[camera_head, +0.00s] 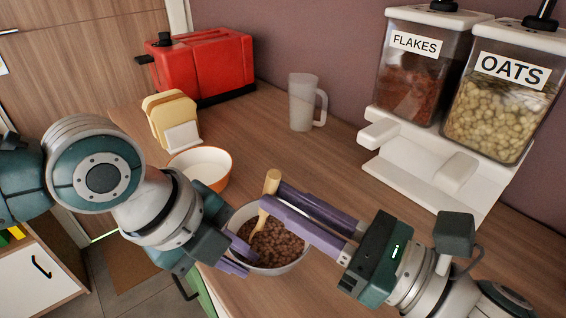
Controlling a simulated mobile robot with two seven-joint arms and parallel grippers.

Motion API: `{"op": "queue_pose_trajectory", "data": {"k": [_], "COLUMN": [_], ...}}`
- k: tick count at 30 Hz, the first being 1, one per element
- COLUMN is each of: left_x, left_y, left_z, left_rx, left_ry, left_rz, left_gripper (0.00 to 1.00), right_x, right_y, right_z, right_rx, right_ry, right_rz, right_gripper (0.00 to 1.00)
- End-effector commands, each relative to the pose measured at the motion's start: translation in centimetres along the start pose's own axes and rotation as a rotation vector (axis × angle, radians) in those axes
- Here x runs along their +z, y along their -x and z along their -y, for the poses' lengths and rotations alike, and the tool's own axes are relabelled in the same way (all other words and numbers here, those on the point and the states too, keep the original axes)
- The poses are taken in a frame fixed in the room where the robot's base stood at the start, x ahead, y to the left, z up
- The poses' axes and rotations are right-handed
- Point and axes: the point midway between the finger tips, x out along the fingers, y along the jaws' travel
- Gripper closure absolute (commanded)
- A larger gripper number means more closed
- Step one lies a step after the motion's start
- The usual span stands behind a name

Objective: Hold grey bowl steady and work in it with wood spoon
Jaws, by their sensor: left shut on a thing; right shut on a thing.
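The grey bowl (293,264) stands near the front edge of the wooden counter and holds brown cereal (277,243). My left gripper (242,258) is shut on the bowl's left rim, one finger inside and one outside. The wood spoon (271,184) stands tilted in the bowl, its handle up and its lower end at the cereal. My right gripper (272,196) comes in from the right above the bowl and is shut on the spoon's handle. The spoon's tip is hidden in the cereal.
An orange-and-white bowl (222,178) stands just behind the grey bowl. Bread slices in a holder (183,137), a red toaster (207,66) and a frosted mug (303,103) stand farther back. A flakes and oats dispenser (425,165) stands at right. The counter between mug and grey bowl is clear.

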Motion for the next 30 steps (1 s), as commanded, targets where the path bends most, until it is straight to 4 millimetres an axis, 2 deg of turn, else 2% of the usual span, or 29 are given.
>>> {"op": "queue_pose_trajectory", "data": {"k": [4,15,30], "left_x": [-0.1,-0.1,-0.1], "left_y": [-0.1,-0.1,-0.1], "left_z": [-0.1,-0.1,-0.1], "left_rx": [0.003,0.002,0.002], "left_ry": [0.000,0.000,0.000], "left_rz": [-0.002,-0.001,-0.001], "left_gripper": [1.00,1.00,1.00], "right_x": [0.1,0.3,4.6], "right_y": [0.2,0.3,0.8], "right_z": [0.8,0.9,0.9], "right_rx": [-0.001,0.000,0.000], "right_ry": [0.000,0.002,0.003], "right_rz": [0.001,0.001,0.000], "right_gripper": [1.00,1.00,1.00]}}
